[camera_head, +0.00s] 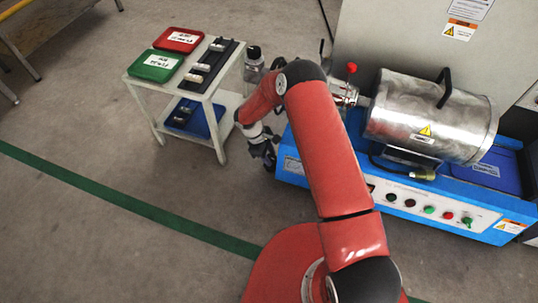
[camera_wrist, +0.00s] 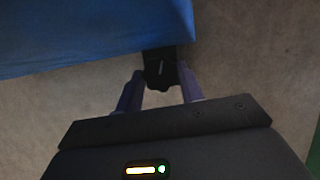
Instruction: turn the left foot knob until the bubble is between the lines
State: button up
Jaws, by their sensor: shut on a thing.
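The black foot knob (camera_wrist: 162,68) sits under the edge of the blue machine base (camera_wrist: 90,35) in the wrist view, with a pale mark on its face. My gripper (camera_wrist: 162,85) has its two purple fingers on either side of the knob and is shut on it. In the head view my gripper (camera_head: 268,160) is low at the left end of the blue base (camera_head: 290,165); the knob cannot be made out there. I cannot make out a bubble or its lines in either view.
A metal drum (camera_head: 430,115) lies on the machine, above a row of buttons (camera_head: 430,210). A white cart (camera_head: 215,130) with a green tray (camera_head: 157,66), a red tray (camera_head: 179,40) and a dark rack stands to the left. The floor between is clear.

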jog(key=n+t+b, duration=0.1)
jog(key=n, duration=0.2)
jog(key=shift+s+n, duration=0.1)
jog(key=shift+n, duration=0.2)
jog(key=o, duration=1)
jog(key=shift+a+r, duration=0.1)
jog(key=p+v, duration=0.1)
jog(key=v, duration=0.6)
jog(key=shift+s+a+r+p, duration=0.15)
jog(key=shift+r+p, duration=0.1)
jog(key=shift+p, duration=0.05)
